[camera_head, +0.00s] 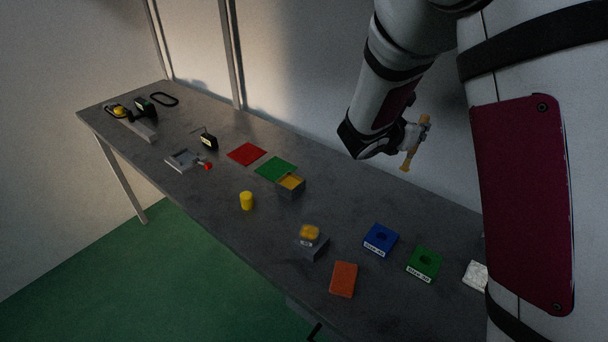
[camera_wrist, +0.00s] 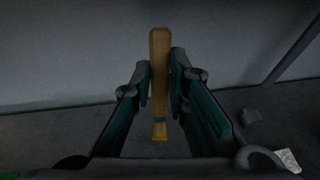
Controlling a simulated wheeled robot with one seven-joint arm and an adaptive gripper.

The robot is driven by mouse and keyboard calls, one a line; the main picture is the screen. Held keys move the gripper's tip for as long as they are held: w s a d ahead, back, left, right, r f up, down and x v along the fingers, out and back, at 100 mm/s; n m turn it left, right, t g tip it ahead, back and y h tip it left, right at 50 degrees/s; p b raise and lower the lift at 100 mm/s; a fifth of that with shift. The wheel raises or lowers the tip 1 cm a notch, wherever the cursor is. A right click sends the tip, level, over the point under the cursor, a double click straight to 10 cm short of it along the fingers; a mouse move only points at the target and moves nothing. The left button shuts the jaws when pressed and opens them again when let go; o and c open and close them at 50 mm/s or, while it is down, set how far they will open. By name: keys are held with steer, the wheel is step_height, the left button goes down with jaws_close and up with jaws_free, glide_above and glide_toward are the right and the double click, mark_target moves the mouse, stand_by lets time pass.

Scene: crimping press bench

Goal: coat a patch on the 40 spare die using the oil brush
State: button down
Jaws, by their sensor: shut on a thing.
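My gripper (camera_head: 416,136) is shut on the oil brush (camera_head: 409,158) and holds it in the air above the back of the bench. The brush has a tan wooden handle. In the wrist view the handle (camera_wrist: 160,65) stands between the two fingers, with a yellowish tip (camera_wrist: 160,132) at its lower end. Two square die blocks with a round hole and a white label lie on the right part of the bench: a blue die (camera_head: 380,239) and a green die (camera_head: 424,263). The labels are too small to read surely. The gripper is apart from both.
An orange block (camera_head: 343,279) and a grey block (camera_head: 313,248) with a yellow top lie near the front edge. A white cloth-like piece (camera_head: 476,276) is at right.

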steer(key=s+a+f+m+g+y, duration=0.2)
steer(key=s+a+m+g+y, duration=0.1)
steer(key=s+m+g, duration=0.25)
steer(key=s+a+f+m+g+y, duration=0.2)
steer(key=s+a+m+g+y, duration=0.1)
steer(key=s+m+g, duration=0.25)
steer(key=s+a+r+m+t+y, duration=0.1)
steer(key=a+m+y, duration=0.1)
steer(key=a, duration=0.8)
steer(key=s+a+r+m+y, duration=0.1)
steer(key=s+a+m+y, duration=0.1)
steer(key=a, duration=0.9)
steer(key=shift+s+m+t+y, duration=0.25)
steer(key=shift+m+t+y, duration=0.15)
steer(key=shift+m, duration=0.3)
steer(key=shift+r, duration=0.1)
